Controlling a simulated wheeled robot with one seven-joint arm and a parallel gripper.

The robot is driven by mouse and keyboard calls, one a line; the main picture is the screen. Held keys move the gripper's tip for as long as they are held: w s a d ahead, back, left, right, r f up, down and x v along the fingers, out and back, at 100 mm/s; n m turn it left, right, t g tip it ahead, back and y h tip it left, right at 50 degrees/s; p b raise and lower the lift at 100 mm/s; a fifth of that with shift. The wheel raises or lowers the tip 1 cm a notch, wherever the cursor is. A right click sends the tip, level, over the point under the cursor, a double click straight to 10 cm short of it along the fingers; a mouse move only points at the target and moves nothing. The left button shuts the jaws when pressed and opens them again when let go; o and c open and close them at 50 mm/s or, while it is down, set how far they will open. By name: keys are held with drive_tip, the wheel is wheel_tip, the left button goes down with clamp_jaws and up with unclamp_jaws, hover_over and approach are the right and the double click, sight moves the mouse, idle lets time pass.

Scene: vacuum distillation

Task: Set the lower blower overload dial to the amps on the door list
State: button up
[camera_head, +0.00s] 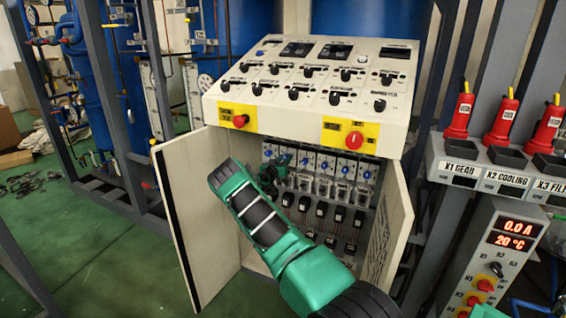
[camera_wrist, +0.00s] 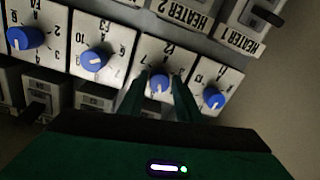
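The cabinet (camera_head: 202,205) stands with both doors open. A row of small blue dials (camera_head: 325,166) sits inside, above black-and-grey devices. My gripper (camera_head: 270,176) reaches into the cabinet at the left end of this row. In the wrist view several blue dials on white numbered plates show. My gripper (camera_wrist: 160,86) has one finger on each side of the third blue dial (camera_wrist: 160,82) from the left. I cannot tell whether the fingers touch it. A list (camera_head: 378,240) on the right door's inner face is too small to read. I cannot tell which dial is the lower blower's.
Above the doors is a sloped panel (camera_head: 305,85) with switches and red knobs on yellow plates (camera_head: 350,138). Labels for heater 1 and heater 2 (camera_wrist: 187,10) lie near the dials. Green floor lies left.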

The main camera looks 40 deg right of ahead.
drive_tip(key=c, duration=0.6)
drive_tip(key=shift+o, duration=0.2)
drive_tip(key=m, duration=0.4)
drive_tip(key=shift+m, duration=0.3)
drive_tip(key=o, duration=1)
drive_tip(key=shift+o, duration=0.2)
drive_tip(key=v, duration=1)
drive_tip(key=shift+a+f, duration=0.15)
drive_tip(key=shift+a, duration=0.25)
drive_tip(key=shift+s, duration=0.1)
